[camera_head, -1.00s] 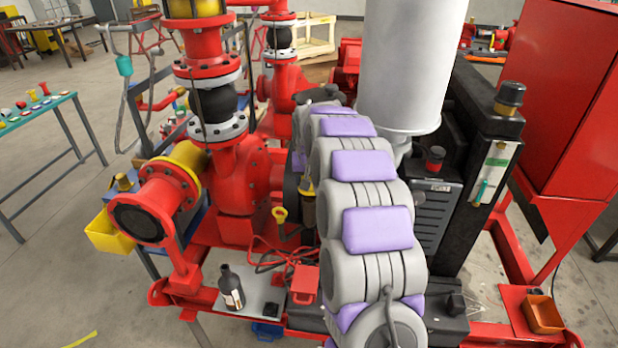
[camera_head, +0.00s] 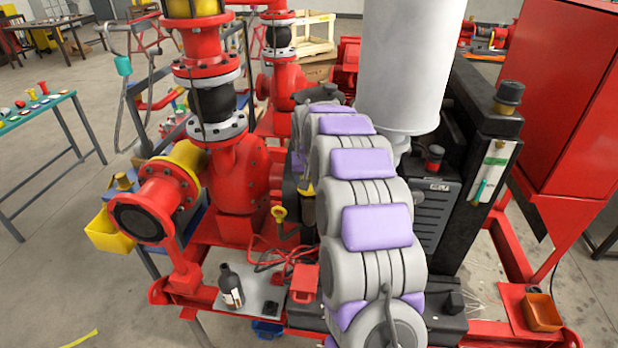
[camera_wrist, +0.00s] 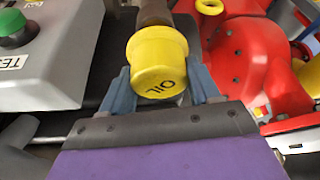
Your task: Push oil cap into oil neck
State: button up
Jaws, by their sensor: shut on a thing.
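The oil cap (camera_wrist: 158,62) is yellow with "OIL" on its face and fills the middle of the wrist view. My gripper (camera_wrist: 160,88) is shut on it, with one blue-grey finger at each side. The brown oil neck (camera_wrist: 154,14) is directly behind the cap, in line with it. The cap hides where the two meet, so I cannot tell how deep it sits. In the head view my grey and purple arm reaches over the skid and hides my gripper.
A grey box with a green button (camera_wrist: 14,28) is close at the left in the wrist view. Red pump casing (camera_wrist: 246,60) and a yellow ring handle (camera_head: 279,213) are to the right in that view. A dark bottle (camera_head: 231,287) stands on the skid's front tray.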

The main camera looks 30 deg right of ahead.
jog(key=shift+f, duration=1.7)
dwell(0.3)
jog(key=o, duration=1.2)
jog(key=shift+o, duration=0.2)
jog(key=shift+r, duration=0.15)
jog(key=p+v, duration=0.2)
jog(key=v, duration=1.5)
jog(key=s+a+f+n+g+y+b, duration=0.1)
jog(key=s+a, duration=0.5)
jog(key=s, duration=0.4)
jog(key=s+a+f+n+g, duration=0.15)
jog(key=s+a, duration=0.35)
jog(key=s, duration=0.5)
jog(key=s+a+f+g, duration=0.1)
jog(key=s+a+f, duration=0.1)
jog(key=s, duration=0.6)
jog(key=s+a+f+n+g, duration=0.1)
jog(key=s+f, duration=0.1)
jog(key=s, duration=0.6)
jog(key=s+a+f+n+g, duration=0.1)
jog(key=s+a+f, duration=0.1)
jog(key=s, duration=0.6)
jog(key=shift+a+y+b, duration=0.35)
jog(key=shift+y+b, duration=0.05)
jog(key=shift+b, duration=0.05)
